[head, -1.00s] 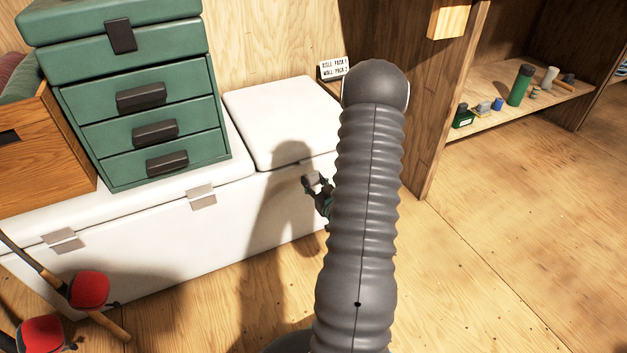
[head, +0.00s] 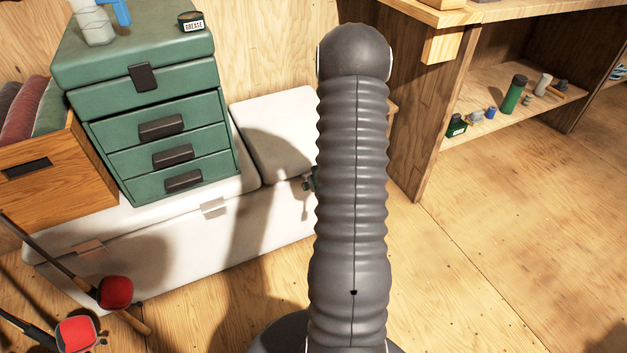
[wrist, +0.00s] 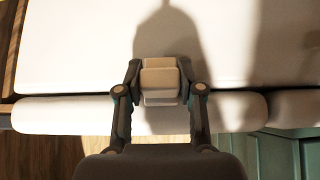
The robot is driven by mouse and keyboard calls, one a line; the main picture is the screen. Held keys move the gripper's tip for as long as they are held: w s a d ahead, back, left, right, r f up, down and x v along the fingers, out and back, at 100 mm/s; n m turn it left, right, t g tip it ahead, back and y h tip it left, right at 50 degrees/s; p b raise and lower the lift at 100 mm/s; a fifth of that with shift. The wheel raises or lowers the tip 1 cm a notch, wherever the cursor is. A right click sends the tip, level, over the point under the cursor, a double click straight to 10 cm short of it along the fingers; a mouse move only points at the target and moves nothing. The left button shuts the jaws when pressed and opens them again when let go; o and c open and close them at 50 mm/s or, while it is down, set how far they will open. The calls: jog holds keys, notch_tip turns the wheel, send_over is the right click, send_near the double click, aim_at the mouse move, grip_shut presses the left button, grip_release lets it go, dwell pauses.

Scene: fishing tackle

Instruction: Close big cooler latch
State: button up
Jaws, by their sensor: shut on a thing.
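The big white cooler (head: 150,258) stands low along the wall in the head view. Its lid shows in two sections, and the right one (head: 283,128) lies down. In the wrist view a pale latch (wrist: 160,82) sits across the white lid edge (wrist: 60,113) and the cooler's front wall (wrist: 70,50). My gripper (wrist: 160,69) has one dark finger on each side of this latch and is shut on it. Two other latches show on the cooler front, one mid-front (head: 213,208) and one at left (head: 90,248).
A green drawer chest (head: 165,125) stands on the cooler, with a wooden box (head: 40,165) of rolled cloth beside it. Red-headed rods (head: 115,291) lean at the front left. A wooden shelf (head: 545,100) with small items stands at right. The floor at right is clear.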

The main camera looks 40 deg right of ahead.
jog(key=shift+w+d+r+g+p, duration=0.15)
jog(key=shift+w+g+p, duration=0.15)
jog(key=shift+g, duration=0.5)
jog(key=o, duration=1.2)
jog(key=shift+c, duration=0.2)
jog(key=v, duration=1.2)
jog(key=shift+d, duration=0.1)
